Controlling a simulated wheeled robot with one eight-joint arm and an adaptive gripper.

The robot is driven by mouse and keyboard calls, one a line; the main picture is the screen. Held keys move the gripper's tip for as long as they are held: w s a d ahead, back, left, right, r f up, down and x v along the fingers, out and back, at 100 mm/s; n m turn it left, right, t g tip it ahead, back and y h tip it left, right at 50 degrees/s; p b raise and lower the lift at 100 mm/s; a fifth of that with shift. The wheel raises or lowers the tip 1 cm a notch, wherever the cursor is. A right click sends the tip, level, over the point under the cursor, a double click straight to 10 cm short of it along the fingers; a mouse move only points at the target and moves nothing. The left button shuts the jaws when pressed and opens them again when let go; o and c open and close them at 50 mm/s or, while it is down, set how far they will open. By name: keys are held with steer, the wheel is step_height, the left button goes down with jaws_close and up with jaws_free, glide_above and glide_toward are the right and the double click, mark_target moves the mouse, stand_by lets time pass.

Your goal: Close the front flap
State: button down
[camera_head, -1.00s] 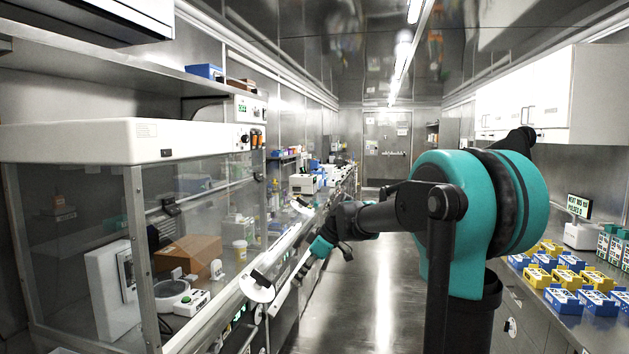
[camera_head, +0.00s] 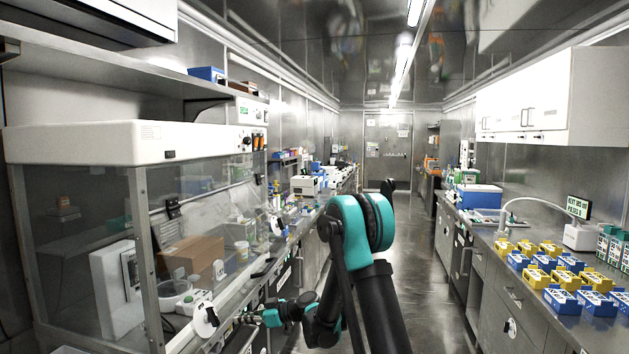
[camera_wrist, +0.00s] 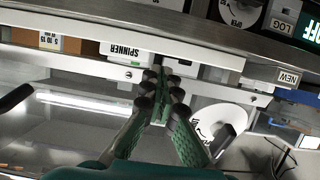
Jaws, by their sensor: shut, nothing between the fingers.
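The front flap (camera_head: 232,270) is the clear panel on the front of the bench cabinet (camera_head: 80,141) at the left. It hangs down close to the cabinet's front opening. I cannot tell whether a gap remains at its lower edge. A white disc with a black handle (camera_head: 205,318) sits at its near lower corner, and a disc with a black handle also shows in the wrist view (camera_wrist: 215,128). My gripper (camera_head: 246,317) is just right of this disc, outside the flap. In the wrist view my gripper (camera_wrist: 164,88) is shut and empty, its fingertips close to a white strip.
Inside the cabinet are a brown box (camera_head: 190,256) and a white device (camera_head: 116,285). Labelled drawer fronts lie below the bench edge. The aisle floor (camera_head: 418,255) is clear. The right counter carries blue and yellow boxes (camera_head: 567,263).

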steer(key=x, duration=0.9)
steer(key=shift+r+y, duration=0.2)
steer(key=shift+y, duration=0.2)
